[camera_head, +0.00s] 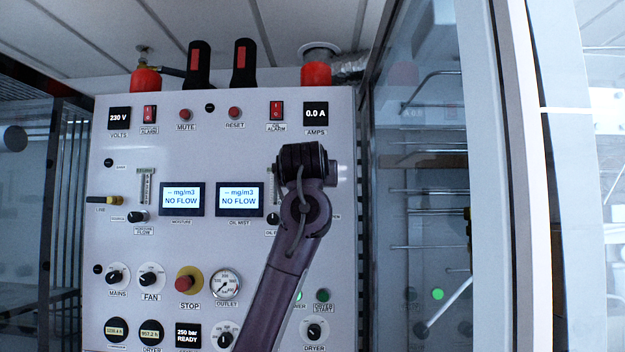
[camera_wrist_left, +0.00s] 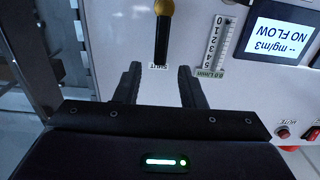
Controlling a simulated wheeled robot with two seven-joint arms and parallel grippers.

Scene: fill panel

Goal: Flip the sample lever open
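In the head view my left gripper (camera_head: 303,158) is in front of the panel, right of the oil mist display (camera_head: 239,199). The arm covers the lever there. My right gripper is not in view.
A flow scale (camera_wrist_left: 222,38) stands beside the lever, with a NO FLOW display (camera_wrist_left: 283,38) farther right. The panel (camera_head: 75,258) carries several knobs, a red stop button (camera_head: 184,283) and a gauge (camera_head: 225,285). A glass-fronted cabinet (camera_head: 425,140) stands close on the right.

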